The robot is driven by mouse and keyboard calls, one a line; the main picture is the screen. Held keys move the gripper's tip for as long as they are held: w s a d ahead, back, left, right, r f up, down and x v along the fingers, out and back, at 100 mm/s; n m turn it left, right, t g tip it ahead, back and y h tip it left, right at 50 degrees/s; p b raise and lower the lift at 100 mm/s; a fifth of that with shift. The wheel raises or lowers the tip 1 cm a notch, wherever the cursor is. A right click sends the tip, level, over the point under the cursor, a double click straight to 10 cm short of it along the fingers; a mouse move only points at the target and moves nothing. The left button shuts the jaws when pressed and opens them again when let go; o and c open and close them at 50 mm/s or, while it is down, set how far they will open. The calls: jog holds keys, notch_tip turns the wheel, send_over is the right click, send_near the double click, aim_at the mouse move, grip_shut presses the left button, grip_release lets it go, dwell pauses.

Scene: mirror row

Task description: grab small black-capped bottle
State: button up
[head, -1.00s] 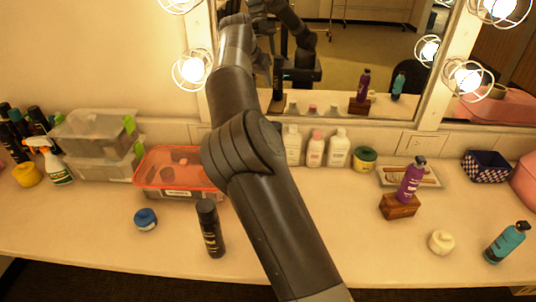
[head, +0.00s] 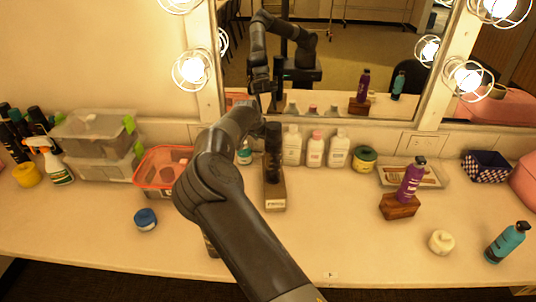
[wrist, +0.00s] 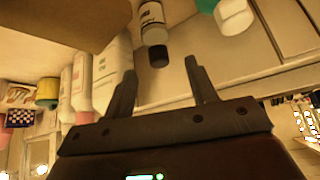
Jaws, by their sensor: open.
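The small black-capped bottle (wrist: 151,14) shows in the wrist view at the top middle. It has a pale body with a label, and its black cap (wrist: 158,56) points down in this upside-down picture. My gripper (wrist: 160,64) is open and empty, its fingers one on each side of the cap's line. The cap appears at fingertip level; I cannot tell how far ahead it is. In the head view this bottle is hidden behind my arm or the dark bottle on the wooden box, and my fingers are not clear there.
A tall dark bottle (head: 273,152) stands on a wooden box (head: 276,195); a brown block (wrist: 60,18) looms close in the wrist view. A teal white-capped bottle (wrist: 235,14) is beside the target. White bottles (head: 292,146) line the wall under the mirror (head: 345,60).

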jog(key=shift+x, duration=3.7)
jog(key=shift+w+d+r, duration=0.15)
grip_shut()
